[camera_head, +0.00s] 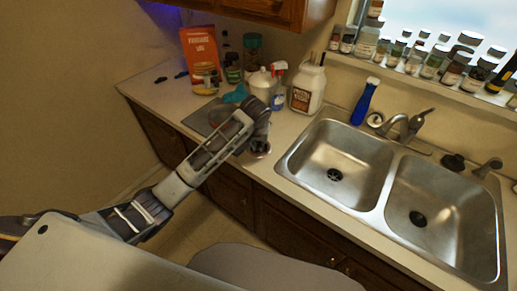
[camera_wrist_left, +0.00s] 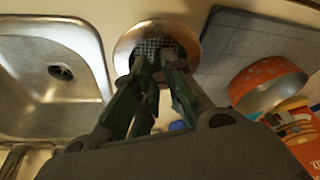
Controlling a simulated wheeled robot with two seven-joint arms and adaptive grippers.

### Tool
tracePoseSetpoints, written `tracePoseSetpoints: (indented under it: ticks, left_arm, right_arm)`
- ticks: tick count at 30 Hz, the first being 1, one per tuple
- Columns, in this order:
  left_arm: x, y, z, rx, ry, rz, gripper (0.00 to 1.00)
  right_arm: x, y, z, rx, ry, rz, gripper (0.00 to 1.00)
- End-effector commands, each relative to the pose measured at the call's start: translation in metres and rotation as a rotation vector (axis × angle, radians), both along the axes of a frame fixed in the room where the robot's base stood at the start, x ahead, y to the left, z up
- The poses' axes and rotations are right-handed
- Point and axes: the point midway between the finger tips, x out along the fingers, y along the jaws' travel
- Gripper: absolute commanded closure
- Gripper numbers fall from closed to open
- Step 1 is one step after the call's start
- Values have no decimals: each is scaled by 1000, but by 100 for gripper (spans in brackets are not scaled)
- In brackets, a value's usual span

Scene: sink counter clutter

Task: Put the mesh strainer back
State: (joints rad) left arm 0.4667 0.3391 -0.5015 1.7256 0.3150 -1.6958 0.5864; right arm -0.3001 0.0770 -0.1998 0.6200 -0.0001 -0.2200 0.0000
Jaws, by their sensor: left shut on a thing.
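The mesh strainer (camera_wrist_left: 128,43) is a small round metal piece with a wide coppery rim and a dark mesh centre. In the left wrist view it is at the top middle, between the sink and a grey board. My left gripper (camera_wrist_left: 156,58) has its fingers closed together at the mesh, gripping the strainer. In the head view the strainer (camera_head: 260,152) shows as a small metal disc below my left gripper (camera_head: 258,138), over the counter left of the sink. I cannot tell whether it touches the counter. My right gripper is not in view.
A double-basin steel sink (camera_head: 335,150) with drains is to the right. The grey board (camera_head: 198,121) lies left of the gripper. A white jug (camera_head: 307,87), blue bottle (camera_head: 365,103) and spray bottle (camera_head: 279,90) stand behind.

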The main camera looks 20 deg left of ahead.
Motion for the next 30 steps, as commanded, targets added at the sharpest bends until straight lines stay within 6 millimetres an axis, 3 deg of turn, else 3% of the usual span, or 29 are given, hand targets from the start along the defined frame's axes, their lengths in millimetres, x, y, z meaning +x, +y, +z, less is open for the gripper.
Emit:
tracePoseSetpoints:
  ticks: [10,21,30]
  left_arm:
    - [0,0,-2,0,0,0,100]
    - [0,0,-34,0,2,0,100]
    - [0,0,-38,0,-1,0,100]
  right_arm:
    - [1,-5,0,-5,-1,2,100]
    - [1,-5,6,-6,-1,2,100]
    - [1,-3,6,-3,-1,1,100]
